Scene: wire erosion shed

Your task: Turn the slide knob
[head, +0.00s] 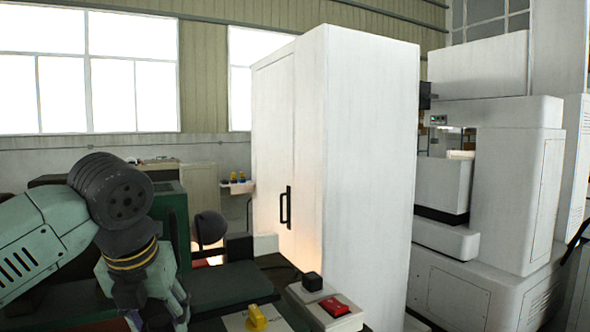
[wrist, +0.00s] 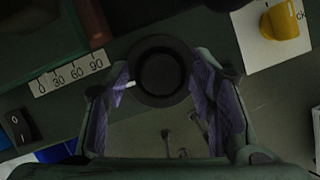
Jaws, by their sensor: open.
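A round black knob (wrist: 163,74) sits on a dark green panel in the wrist view. A short white mark shows at its left side, and a white scale plate (wrist: 68,74) reading 0, 30, 60, 90 lies to its left. No label on the knob is readable. My gripper (wrist: 162,84) is open, with one purple-padded finger on each side of the knob. I cannot tell whether the pads touch it or how far above it they are. In the head view my wrist reaches down at bottom left; the fingers and this knob are hidden there.
A yellow knob (wrist: 280,22) stands on a white plate at upper right in the wrist view. A black rocker switch (wrist: 18,127) is at left. The head view shows a red switch (head: 335,306), a black button (head: 312,282) and a tall white cabinet (head: 368,150) behind.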

